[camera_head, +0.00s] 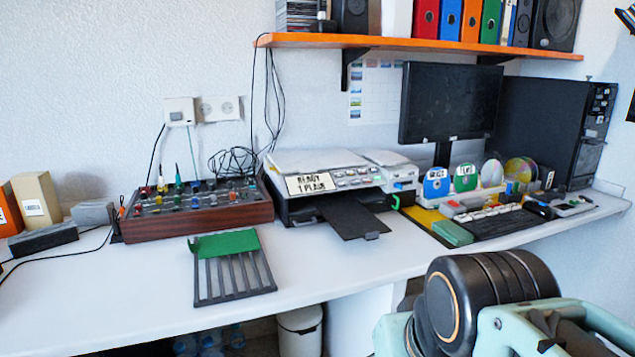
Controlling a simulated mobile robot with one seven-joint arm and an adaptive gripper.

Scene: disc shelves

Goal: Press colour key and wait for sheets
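A printer (320,162) with a pale lid and dark body stands on the white desk, left of the monitor. Its sign (310,184) seems to read "READY 1 PLAIN". Right of the sign is a key panel (357,178) with small keys, some coloured; they are too small to tell which is the colour key. The black output tray (352,216) sticks out at the front, and no sheets show on it. Parts of my arm fill the lower right, well apart from the printer. My gripper's fingertips cannot be made out.
A wooden box of knobs and plugs (197,225) stands left of the printer. A black slotted rack with a green top (228,243) lies in front. Right are discs, a keyboard (493,224), a monitor (450,100) and a computer tower (555,130). Front-left desk (110,300) is clear.

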